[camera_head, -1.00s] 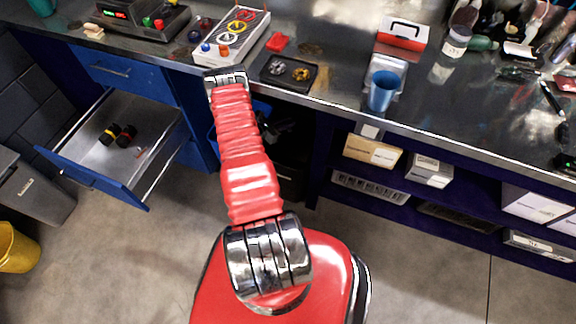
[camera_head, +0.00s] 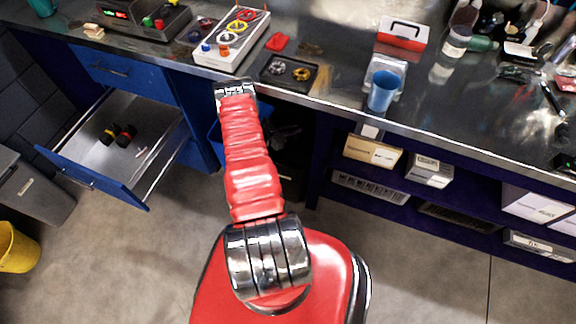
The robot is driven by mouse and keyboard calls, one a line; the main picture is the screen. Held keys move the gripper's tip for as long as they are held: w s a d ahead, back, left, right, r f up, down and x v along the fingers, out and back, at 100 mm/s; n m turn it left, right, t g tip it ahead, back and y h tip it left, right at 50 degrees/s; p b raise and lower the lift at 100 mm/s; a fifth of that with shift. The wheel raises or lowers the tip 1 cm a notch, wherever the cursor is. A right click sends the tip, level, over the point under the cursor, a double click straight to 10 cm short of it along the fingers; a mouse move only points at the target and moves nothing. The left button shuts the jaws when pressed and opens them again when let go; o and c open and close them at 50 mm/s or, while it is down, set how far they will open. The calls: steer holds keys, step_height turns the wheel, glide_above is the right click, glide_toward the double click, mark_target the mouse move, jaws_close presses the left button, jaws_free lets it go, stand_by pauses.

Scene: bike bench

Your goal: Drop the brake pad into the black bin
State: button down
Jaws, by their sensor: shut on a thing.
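My arm rises from my red base, and its chrome joint (camera_head: 235,92) is at the bench's front edge. My gripper is not clearly visible; the arm hides what lies beyond that joint. I cannot make out a brake pad. A dark, black-looking bin (camera_head: 292,182) stands in shadow under the bench, just right of my arm. Dark shapes above it are too dim to name.
A blue drawer (camera_head: 95,180) stands open at left, holding two dark rolls (camera_head: 125,135). A grey bin (camera_head: 35,195) and yellow bucket (camera_head: 16,250) stand at far left. A blue cup (camera_head: 383,92) and black tray (camera_head: 288,72) are near the bench edge. The foreground floor is clear.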

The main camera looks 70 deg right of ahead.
steer(key=shift+f, duration=1.75)
steer(key=c, duration=1.8)
jaws_free()
steer(key=shift+o, duration=0.2)
steer(key=v, duration=1.4)
steer(key=shift+f, duration=0.1)
